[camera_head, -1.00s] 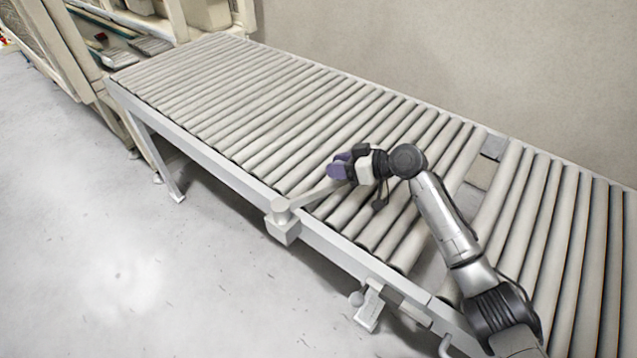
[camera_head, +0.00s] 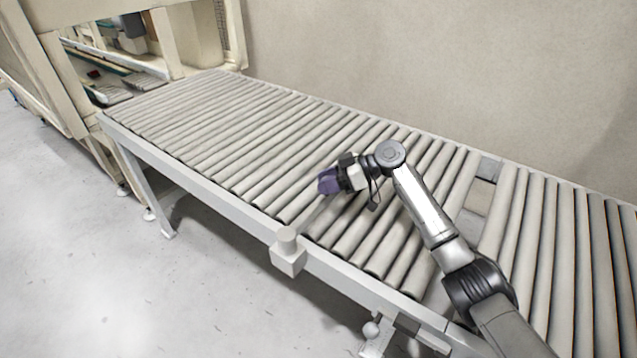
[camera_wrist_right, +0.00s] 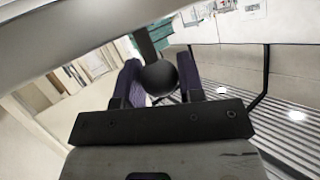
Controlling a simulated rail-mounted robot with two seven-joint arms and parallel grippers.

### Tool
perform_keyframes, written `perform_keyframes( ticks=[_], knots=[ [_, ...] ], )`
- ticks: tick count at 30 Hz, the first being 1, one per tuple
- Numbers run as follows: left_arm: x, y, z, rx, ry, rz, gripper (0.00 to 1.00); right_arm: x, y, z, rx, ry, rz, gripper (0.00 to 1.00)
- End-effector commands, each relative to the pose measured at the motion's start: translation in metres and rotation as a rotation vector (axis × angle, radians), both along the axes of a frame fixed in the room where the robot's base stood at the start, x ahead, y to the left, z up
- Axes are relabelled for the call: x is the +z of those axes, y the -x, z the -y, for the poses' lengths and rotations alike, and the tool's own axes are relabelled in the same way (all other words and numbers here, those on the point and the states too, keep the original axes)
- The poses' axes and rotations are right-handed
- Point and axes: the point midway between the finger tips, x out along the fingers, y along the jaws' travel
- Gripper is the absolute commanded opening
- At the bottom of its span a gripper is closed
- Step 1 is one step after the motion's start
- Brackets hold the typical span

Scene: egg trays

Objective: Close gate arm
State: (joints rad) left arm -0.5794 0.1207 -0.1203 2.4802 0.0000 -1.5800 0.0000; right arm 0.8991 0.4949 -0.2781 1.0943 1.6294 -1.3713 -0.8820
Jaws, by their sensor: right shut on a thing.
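The gate arm (camera_head: 318,214) is a pale bar on a pivot block (camera_head: 288,252) at the conveyor's near edge. It reaches out over the rollers, angled toward the back right. My right gripper (camera_head: 328,182), with purple fingers, is at the bar's far end, above the rollers. In the right wrist view its two fingers (camera_wrist_right: 160,88) are shut on a dark round knob (camera_wrist_right: 158,77) with a dark stem. The fingers partly cover the arm's end in the head view. My left gripper is not in view.
The roller conveyor (camera_head: 230,118) runs from the back left to the right, with a gap showing bare plates (camera_head: 477,197). A beige machine (camera_head: 185,45) stands at its far left end. A plain wall (camera_head: 420,70) is behind. A bracket with a round knob (camera_head: 371,329) sits on the near edge.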

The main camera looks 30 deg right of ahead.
Motion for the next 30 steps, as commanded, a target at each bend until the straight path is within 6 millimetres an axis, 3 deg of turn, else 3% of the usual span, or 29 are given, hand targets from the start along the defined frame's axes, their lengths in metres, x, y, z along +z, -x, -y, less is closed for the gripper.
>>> perform_keyframes(
  ticks=[8, 9, 15, 24, 30],
  knots=[
    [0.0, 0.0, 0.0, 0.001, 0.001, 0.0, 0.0, -0.004, 0.0, 0.0, -0.002, 0.005, -0.005, 0.0],
    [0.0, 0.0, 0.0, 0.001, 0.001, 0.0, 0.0, -0.004, 0.0, 0.0, -0.002, 0.005, -0.005, 0.39],
    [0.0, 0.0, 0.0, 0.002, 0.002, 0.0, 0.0, -0.002, 0.0, -0.001, -0.001, 0.002, -0.003, 0.58],
    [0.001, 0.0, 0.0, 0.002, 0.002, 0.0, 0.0, 0.0, 0.001, 0.002, -0.002, 0.002, -0.001, 0.59],
    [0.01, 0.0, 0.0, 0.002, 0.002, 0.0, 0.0, 0.012, 0.009, 0.023, -0.004, 0.002, 0.0, 0.59]
  ],
)
